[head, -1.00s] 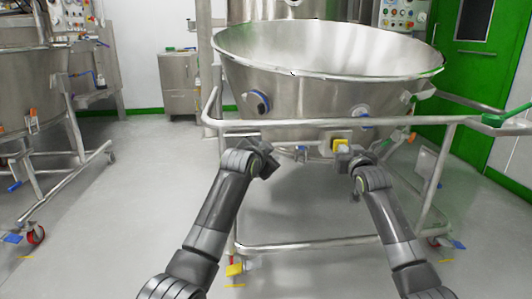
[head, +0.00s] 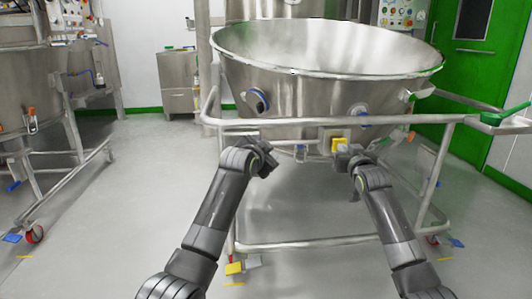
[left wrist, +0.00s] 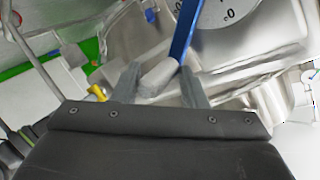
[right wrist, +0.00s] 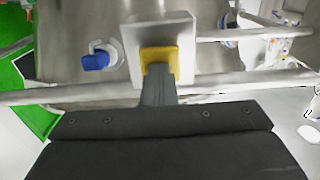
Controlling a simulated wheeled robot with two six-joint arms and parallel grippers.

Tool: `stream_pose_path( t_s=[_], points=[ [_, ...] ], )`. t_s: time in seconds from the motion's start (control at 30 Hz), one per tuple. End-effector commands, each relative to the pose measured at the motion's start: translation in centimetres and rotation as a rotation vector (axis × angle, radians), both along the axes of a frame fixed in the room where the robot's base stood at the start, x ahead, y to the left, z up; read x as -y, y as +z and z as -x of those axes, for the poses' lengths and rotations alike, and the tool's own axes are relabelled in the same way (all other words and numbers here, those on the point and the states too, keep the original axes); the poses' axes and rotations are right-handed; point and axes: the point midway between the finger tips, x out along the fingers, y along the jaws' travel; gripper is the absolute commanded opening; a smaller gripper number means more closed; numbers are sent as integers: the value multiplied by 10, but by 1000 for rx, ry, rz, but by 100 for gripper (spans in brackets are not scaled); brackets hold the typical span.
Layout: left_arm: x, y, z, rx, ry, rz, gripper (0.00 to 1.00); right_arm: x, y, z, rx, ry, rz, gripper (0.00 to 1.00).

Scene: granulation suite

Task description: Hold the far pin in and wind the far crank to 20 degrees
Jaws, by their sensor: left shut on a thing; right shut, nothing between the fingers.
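A yellow pin (head: 338,145) sits on a pale plate (right wrist: 184,30) at the front of the steel bowl's frame; it also shows in the right wrist view (right wrist: 160,52). My right gripper (head: 346,156) is shut and empty, its fingertips overlapping the pin's lower part; whether they press it in, I cannot tell. My left gripper (head: 268,158) is shut on the pale crank handle (left wrist: 158,76). The blue crank arm (left wrist: 186,32) runs up from it across a white dial (left wrist: 235,14). A "0" shows, but the angle cannot be read.
The large steel bowl (head: 300,95) stands in a tubular frame (head: 320,243), whose upper rail (head: 270,122) runs near both grippers. Another vessel on a wheeled frame (head: 70,160) is at the left. A green door (head: 470,90) is at the right. Floor (head: 150,170) is clear left of my arms.

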Motion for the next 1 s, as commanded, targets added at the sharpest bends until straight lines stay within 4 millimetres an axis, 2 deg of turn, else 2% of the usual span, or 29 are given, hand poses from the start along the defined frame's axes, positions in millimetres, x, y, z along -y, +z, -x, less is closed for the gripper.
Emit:
stream_pose_path(
  t_s=[0.03,0.8,1.0],
  points=[
    [-5,2,-2,6,8,-8,15,2,-2,4,-3,-2,1,0],
    [-5,4,-3,12,8,-7,15,2,0,66,0,-1,1,0],
    [-5,5,-2,14,8,-7,15,2,0,77,1,-1,1,0]
  ],
)
